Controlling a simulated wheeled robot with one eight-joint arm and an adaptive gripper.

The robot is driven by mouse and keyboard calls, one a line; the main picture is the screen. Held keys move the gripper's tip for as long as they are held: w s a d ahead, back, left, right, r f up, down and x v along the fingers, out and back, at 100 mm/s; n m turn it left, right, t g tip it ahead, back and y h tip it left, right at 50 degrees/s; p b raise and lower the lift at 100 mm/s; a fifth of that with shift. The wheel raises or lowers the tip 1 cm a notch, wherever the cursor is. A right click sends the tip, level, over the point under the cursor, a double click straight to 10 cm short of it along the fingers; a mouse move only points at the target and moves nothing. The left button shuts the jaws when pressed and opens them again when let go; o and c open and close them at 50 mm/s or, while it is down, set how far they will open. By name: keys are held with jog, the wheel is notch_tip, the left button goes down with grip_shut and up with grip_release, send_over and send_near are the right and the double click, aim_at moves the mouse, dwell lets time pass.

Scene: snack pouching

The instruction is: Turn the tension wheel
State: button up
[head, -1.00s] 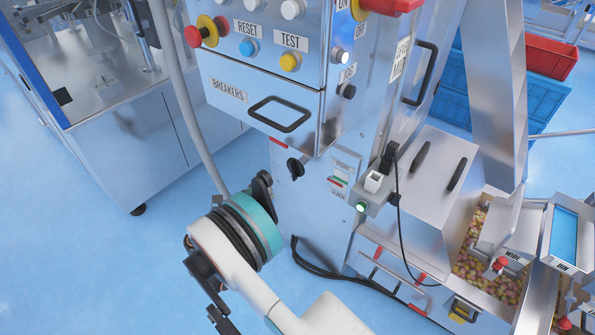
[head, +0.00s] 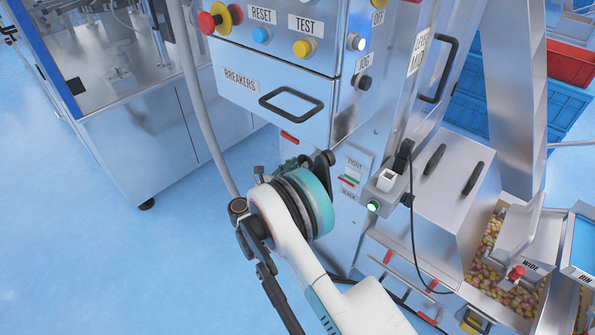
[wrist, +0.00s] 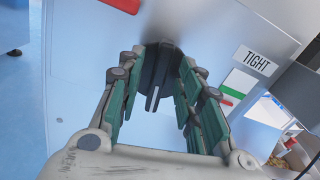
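The tension wheel is a black knob (wrist: 154,78) on the steel cabinet face. In the wrist view it lies between the far ends of my gripper's two green-padded fingers (wrist: 161,88). The fingers are apart, one on each side of the knob; whether the tips touch it I cannot tell. In the head view my gripper (head: 308,164) is at the cabinet front, and the wrist hides the knob. The tension gauge (head: 350,178), labelled TIGHT and SLACK, is just right of it. Its green band and a red mark also show in the wrist view (wrist: 240,84).
A grey box with a green light (head: 380,196) and a hanging black cable stands out right of the gauge. The breaker drawer handle (head: 291,104) juts out above my gripper. Snack bins (head: 535,262) are at the right. Open blue floor lies at the left.

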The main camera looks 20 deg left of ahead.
jog(key=shift+w+d, duration=0.15)
jog(key=shift+w, duration=0.2)
grip_shut()
jog(key=shift+m, duration=0.3)
